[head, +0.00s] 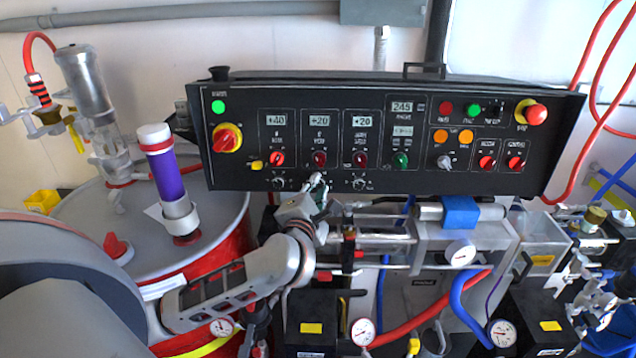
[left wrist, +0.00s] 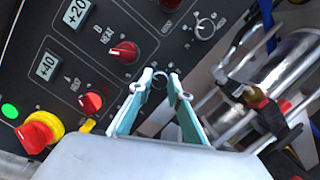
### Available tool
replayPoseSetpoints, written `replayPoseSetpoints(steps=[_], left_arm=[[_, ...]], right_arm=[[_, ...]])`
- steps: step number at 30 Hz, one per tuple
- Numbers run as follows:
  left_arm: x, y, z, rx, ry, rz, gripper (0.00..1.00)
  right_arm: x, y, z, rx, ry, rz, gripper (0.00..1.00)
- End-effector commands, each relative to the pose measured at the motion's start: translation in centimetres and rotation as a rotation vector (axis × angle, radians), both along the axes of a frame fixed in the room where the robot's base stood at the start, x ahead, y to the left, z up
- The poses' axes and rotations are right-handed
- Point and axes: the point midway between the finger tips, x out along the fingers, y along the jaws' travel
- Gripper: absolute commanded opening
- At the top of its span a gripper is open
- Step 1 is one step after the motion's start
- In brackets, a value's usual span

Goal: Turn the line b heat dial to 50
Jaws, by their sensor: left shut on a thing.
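The black control panel (head: 245,172) stands ahead. Its line B display (head: 320,122) reads +20, with a red knob (head: 320,158) below it that also shows in the left wrist view (left wrist: 125,52). The small line B heat dial (left wrist: 159,80) is lower on the panel, between my left fingertips. My left gripper (head: 318,180) reaches up to it from below and is shut on it, also seen in the left wrist view (left wrist: 160,80). The fingers hide most of the dial, so I cannot read its setting. My right gripper is not in view.
A matching dial (head: 359,183) sits to the right and another (head: 279,183) to the left. A red-yellow switch (head: 227,138) and a red emergency button (head: 535,115) are on the panel. Pipes and a blue block (head: 460,212) crowd the space below. A purple cylinder (head: 166,175) stands left.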

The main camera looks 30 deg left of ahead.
Motion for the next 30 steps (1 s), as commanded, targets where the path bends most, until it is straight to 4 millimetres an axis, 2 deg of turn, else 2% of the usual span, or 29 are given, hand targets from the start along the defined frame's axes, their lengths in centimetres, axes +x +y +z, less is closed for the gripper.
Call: replayPoseSetpoints(steps=[15, 30], left_arm=[[0.00, 0.00, 0.08, 0.357, 0.220, -0.078, 0.00], [-0.02, -0.05, 0.06, 0.480, 0.296, -0.106, 0.00]], right_arm=[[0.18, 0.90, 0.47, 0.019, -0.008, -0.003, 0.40], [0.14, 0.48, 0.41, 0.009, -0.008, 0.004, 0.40]])
